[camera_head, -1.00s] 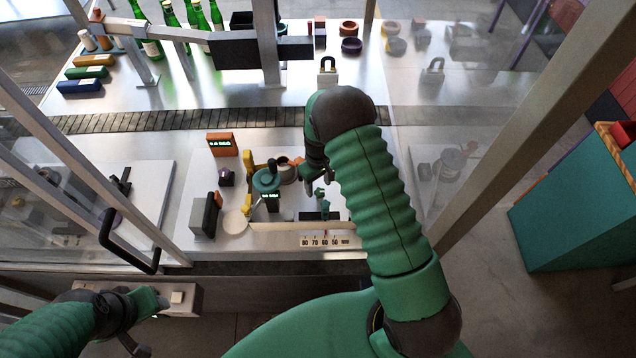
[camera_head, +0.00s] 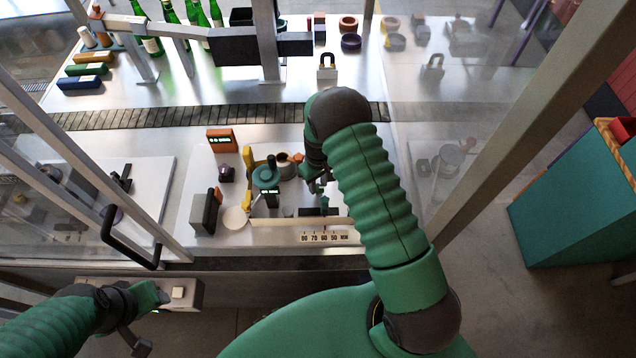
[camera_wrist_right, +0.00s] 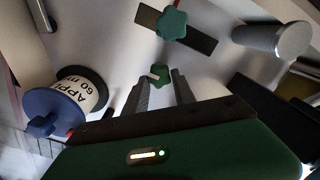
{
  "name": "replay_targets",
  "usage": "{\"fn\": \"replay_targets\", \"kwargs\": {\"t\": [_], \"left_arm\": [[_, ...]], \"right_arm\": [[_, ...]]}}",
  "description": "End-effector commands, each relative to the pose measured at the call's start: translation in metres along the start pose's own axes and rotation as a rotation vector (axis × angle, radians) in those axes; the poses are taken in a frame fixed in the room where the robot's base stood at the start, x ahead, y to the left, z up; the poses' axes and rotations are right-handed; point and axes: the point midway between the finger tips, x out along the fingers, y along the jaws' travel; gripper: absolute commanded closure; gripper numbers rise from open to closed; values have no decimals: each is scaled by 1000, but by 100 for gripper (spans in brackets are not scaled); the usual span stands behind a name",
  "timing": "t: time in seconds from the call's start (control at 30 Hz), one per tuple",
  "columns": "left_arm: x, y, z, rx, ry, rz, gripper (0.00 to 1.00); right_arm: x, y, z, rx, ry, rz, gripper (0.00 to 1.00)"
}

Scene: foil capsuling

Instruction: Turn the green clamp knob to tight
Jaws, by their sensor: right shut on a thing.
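A small green knob (camera_wrist_right: 160,73) with a white pointer sits between the fingertips of my right gripper (camera_wrist_right: 160,80) in the right wrist view. The gripper is shut on it. A larger star-shaped green knob (camera_wrist_right: 172,24) stands on a dark bar just beyond, apart from the fingers. In the head view my right gripper (camera_head: 317,184) reaches down over the machine plate, and its fingertips are small and partly hidden by my arm. My left gripper (camera_head: 158,296) is low at the left, away from the knobs; its jaws are unclear.
A blue-capped spool (camera_wrist_right: 78,95) and a grey cylinder (camera_wrist_right: 275,37) flank the gripper. A scale strip (camera_head: 325,237) runs along the plate's front. An orange display (camera_head: 221,139) stands behind left. Clear guard panels and metal posts enclose the sides.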

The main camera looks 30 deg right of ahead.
Motion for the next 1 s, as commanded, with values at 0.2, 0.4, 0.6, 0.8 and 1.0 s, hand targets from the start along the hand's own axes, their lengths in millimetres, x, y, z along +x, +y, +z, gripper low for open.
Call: {"fn": "replay_targets", "kwargs": {"t": [0.2, 0.4, 0.6, 0.8, 1.0], "left_arm": [[4, 0, 1, 0, 0, 0, 53], [12, 0, 3, 0, 0, 0, 53], [24, 0, 6, 0, 0, 0, 53], [34, 0, 8, 0, 0, 0, 53], [42, 0, 10, 0, 0, 0, 53]], "right_arm": [[1, 1, 0, 31, 0, 1, 100], [2, 2, 0, 125, 1, 2, 100], [3, 2, 0, 286, 1, 2, 100], [2, 3, 0, 474, 1, 2, 100], [2, 3, 1, 666, 0, 2, 100]]}}
